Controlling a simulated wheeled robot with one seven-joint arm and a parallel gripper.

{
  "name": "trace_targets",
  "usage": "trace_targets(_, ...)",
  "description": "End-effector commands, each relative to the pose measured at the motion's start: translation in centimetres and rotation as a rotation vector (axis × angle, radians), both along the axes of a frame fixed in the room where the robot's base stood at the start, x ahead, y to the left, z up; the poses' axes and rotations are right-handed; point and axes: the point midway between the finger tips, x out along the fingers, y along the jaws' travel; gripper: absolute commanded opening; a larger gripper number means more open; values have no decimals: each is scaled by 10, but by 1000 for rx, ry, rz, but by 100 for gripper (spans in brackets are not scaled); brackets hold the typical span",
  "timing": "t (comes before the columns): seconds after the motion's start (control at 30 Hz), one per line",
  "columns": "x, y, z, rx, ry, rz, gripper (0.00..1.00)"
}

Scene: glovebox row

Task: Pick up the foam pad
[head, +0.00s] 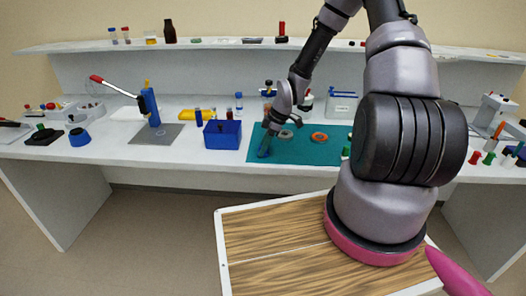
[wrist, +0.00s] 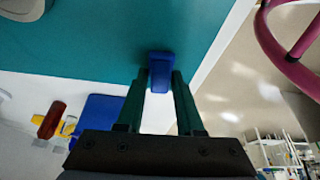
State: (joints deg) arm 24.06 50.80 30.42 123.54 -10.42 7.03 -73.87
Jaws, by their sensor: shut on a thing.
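The foam pad (wrist: 160,72) is a small blue block in the wrist view. My gripper (wrist: 160,85) has its two dark green fingers shut on it, one on each side. In the head view my gripper (head: 267,143) points down over the left end of the teal mat (head: 303,150), with the pad's blue just showing at its tips. I cannot tell whether the pad touches the mat or is a little above it. The fingers hide the pad's sides.
A blue open bin (head: 222,134) stands just left of the mat. An orange ring (head: 320,137) and a grey ring (head: 286,134) lie on the mat. A lever press (head: 150,105) stands further left on a grey plate. The bench's front edge is close to the mat.

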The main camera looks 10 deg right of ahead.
Motion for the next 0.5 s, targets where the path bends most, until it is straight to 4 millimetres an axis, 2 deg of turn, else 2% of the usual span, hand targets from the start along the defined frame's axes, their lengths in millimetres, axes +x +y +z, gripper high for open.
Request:
trace_targets(0.17,0,0,7,0,-1,0,0)
trace_targets(0.5,1,-1,72,-1,-4,-2,0)
